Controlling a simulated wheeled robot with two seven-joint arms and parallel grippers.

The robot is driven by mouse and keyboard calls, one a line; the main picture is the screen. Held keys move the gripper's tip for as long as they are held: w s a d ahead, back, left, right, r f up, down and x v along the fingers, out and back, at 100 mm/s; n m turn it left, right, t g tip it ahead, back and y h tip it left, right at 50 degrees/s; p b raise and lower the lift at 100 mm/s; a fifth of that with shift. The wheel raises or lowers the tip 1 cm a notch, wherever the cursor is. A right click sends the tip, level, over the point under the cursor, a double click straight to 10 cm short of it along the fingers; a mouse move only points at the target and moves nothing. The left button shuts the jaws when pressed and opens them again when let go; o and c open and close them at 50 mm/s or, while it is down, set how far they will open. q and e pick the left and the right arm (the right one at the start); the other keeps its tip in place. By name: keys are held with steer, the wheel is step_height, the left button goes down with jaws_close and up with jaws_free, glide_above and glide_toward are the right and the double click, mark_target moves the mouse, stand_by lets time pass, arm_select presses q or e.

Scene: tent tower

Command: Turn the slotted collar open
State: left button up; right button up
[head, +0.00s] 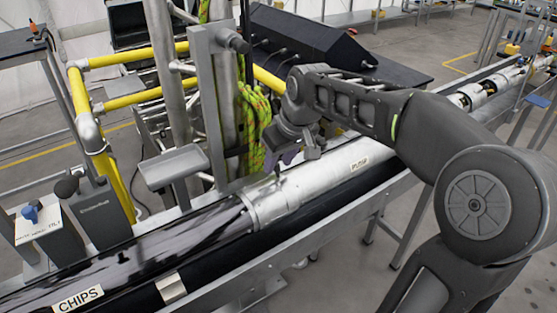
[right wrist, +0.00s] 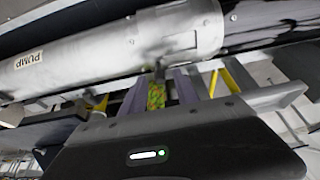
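The metal collar (head: 264,203) sits around the long horizontal tube, where the dark clear section meets the silver section labelled PUMP (head: 330,175). In the right wrist view the collar (right wrist: 195,30) is a wider grey band at the top, beside the PUMP tube (right wrist: 90,55). My left gripper is not in view.
A yellow-green rope coil (head: 255,125) hangs on the upright metal post (head: 222,100) behind the collar. A small grey tray (head: 173,167) and yellow rails (head: 90,140) stand to the left. A label reading CHIPS (head: 78,299) is at the tube's near end.

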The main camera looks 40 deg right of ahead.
steer(key=shift+w+f, duration=0.15)
steer(key=shift+f, duration=0.1)
jaws_close()
stand_by(1.4)
